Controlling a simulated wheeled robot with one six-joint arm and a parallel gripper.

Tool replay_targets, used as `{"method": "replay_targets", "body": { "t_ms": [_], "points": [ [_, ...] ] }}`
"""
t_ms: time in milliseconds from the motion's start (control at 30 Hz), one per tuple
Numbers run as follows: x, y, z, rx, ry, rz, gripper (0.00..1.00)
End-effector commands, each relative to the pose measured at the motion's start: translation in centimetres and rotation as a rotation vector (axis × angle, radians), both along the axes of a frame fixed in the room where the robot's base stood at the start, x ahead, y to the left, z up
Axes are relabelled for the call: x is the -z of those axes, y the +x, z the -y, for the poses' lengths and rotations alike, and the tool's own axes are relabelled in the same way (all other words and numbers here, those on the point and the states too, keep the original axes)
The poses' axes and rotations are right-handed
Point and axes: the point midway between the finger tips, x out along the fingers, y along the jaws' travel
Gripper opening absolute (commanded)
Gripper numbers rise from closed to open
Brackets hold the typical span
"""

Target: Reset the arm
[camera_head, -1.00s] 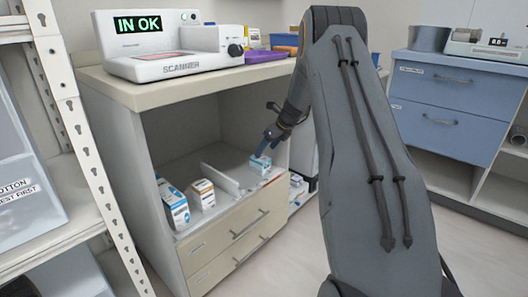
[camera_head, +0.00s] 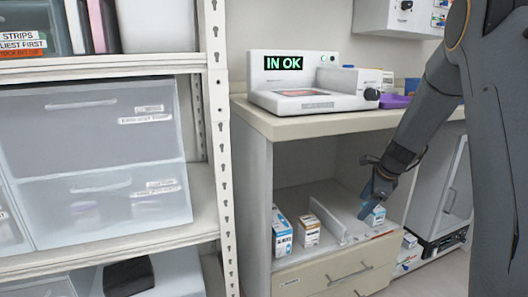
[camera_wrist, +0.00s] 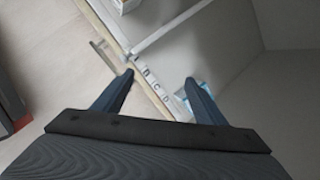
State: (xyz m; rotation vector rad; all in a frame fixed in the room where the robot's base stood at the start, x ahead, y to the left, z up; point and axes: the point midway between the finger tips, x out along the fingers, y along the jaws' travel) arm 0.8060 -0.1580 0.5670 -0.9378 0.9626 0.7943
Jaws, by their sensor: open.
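My gripper (camera_head: 379,188) is open and empty in the head view, with my arm reaching down from the upper right. It is in the open bay under the counter, just above a small blue-and-white box (camera_head: 375,216) on the right of the bay floor. In the wrist view the two fingers of my gripper (camera_wrist: 159,78) stand well apart with nothing between them. The blue-and-white box (camera_wrist: 182,97) is mostly hidden behind the right finger there. I cannot tell whether a finger touches it.
A white divider (camera_head: 327,222) separates this side from a blue-and-white carton (camera_head: 281,233) and a brown-and-white carton (camera_head: 308,230). A scanner (camera_head: 300,92) reading "IN OK" stands on the counter (camera_head: 310,125) above. A white rack (camera_head: 221,170) with drawer bins (camera_head: 95,160) fills the left.

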Motion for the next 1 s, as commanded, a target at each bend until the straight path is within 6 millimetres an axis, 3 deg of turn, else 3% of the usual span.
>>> {"method": "replay_targets", "body": {
  "t_ms": [33, 200, 300, 500, 800, 1000],
  "points": [
    [-0.8, -2.2, -2.3, -0.140, -0.064, 0.000, 0.65],
    [-2.2, -9.8, -7.9, -0.641, -0.279, 0.001, 0.65],
    [-2.6, -14.4, -10.5, -0.931, -0.389, 0.006, 0.65],
    [-2.7, -21.8, -13.7, -1.377, -0.541, 0.018, 0.65],
    [-2.2, -30.0, -16.0, -1.859, -0.685, 0.045, 0.65],
    [-2.5, -30.8, -20.2, -1.956, -0.656, 0.068, 0.65]
  ]
}}
